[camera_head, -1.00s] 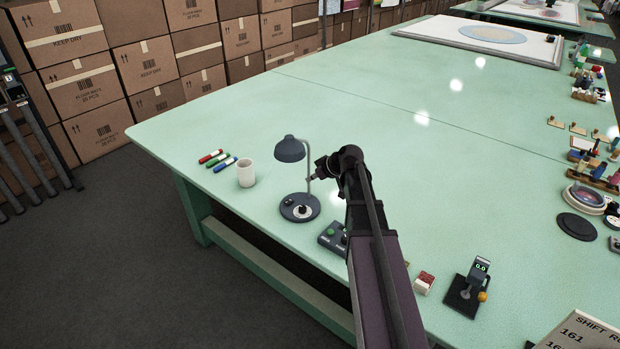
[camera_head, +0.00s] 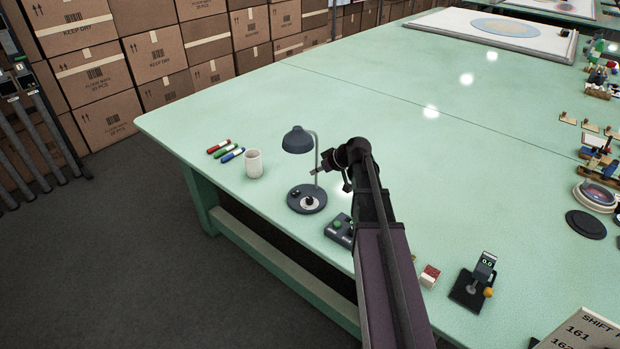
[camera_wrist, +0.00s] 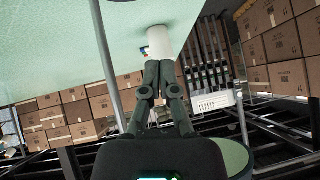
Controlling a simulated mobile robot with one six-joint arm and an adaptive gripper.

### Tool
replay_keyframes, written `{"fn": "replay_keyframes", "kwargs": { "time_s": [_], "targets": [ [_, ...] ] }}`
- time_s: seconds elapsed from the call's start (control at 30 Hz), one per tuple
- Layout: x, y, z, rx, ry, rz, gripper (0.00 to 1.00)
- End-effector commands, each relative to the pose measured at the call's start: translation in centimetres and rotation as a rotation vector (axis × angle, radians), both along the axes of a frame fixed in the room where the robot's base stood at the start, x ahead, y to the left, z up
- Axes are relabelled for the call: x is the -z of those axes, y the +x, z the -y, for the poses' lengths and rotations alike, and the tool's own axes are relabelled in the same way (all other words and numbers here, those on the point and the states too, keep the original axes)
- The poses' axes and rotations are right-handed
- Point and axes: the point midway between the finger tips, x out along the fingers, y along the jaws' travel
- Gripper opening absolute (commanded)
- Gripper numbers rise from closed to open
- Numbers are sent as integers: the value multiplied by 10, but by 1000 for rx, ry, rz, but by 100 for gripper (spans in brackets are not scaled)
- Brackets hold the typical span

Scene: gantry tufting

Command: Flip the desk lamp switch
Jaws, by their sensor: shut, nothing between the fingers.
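The dark grey desk lamp (camera_head: 298,141) stands upright near the left front edge of the green table. Its round base (camera_head: 299,208) carries a pale round plate with a dark knob or lever (camera_head: 310,201) and a small dark bump (camera_head: 295,192). It is too small to tell the switch position. My gripper (camera_head: 315,172) is just right of the lamp stem, above the base, its fingers shut and empty. In the wrist view my gripper (camera_wrist: 159,64) points toward the white cup (camera_wrist: 178,40), and a thin grey pole (camera_wrist: 103,60), likely the lamp stem, passes to its left.
A white cup (camera_head: 253,164) and several markers (camera_head: 226,150) lie left of the lamp. A control box (camera_head: 340,229) with a green button sits right of the base, beside my arm. A red-and-white block (camera_head: 430,275) is farther right. The table middle (camera_head: 400,130) is clear.

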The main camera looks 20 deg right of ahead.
Motion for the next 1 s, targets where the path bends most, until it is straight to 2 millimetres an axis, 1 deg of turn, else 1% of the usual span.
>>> {"fn": "replay_keyframes", "kwargs": {
  "time_s": [0.37,0.93,0.97,1.0],
  "targets": [
    [26,18,-15,-2,-1,0,0],
    [70,51,-47,-1,0,0,0],
    [72,53,-48,-1,-1,0,0],
    [75,50,-48,0,0,0,0]
  ]
}}
